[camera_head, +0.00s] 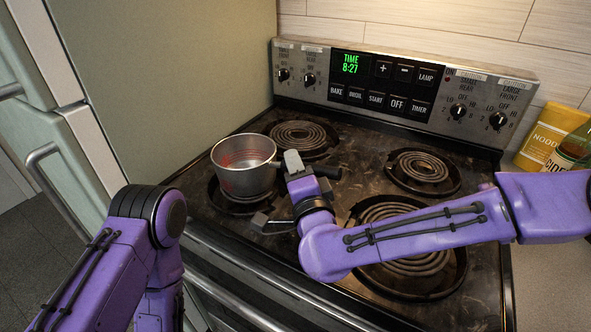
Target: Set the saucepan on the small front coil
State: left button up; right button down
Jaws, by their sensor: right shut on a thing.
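The saucepan (244,178) is a grey metal pot with red markings inside, upright over the front left coil (240,204). The pan covers most of this coil; part of its ring and dark bowl shows below. I cannot tell whether the pan's base touches the coil. Its dark handle (327,171) points right. My right gripper (297,168) is shut on the handle, just right of the pan; its fingers are partly hidden. My left arm is at lower left, and its gripper is out of view.
The other coils are rear left (298,136), rear right (422,167) and large front right (405,255), partly under my right arm. The control panel (400,88) stands behind. A yellow packet (548,136) and a bottle (574,150) stand at right.

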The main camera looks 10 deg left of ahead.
jog(key=shift+w+f, duration=0.1)
jog(key=shift+f, duration=0.2)
jog(key=c, duration=0.8)
grip_release()
jog(key=shift+s+f, duration=0.1)
jog(key=shift+s, duration=0.1)
jog(key=b+v, duration=0.2)
jog(key=v, duration=0.9)
jog(key=shift+s+d+b, duration=0.1)
jog(key=shift+s+b, duration=0.1)
jog(key=shift+b, duration=0.2)
jog(key=shift+s+d, duration=0.1)
jog(key=shift+s, duration=0.1)
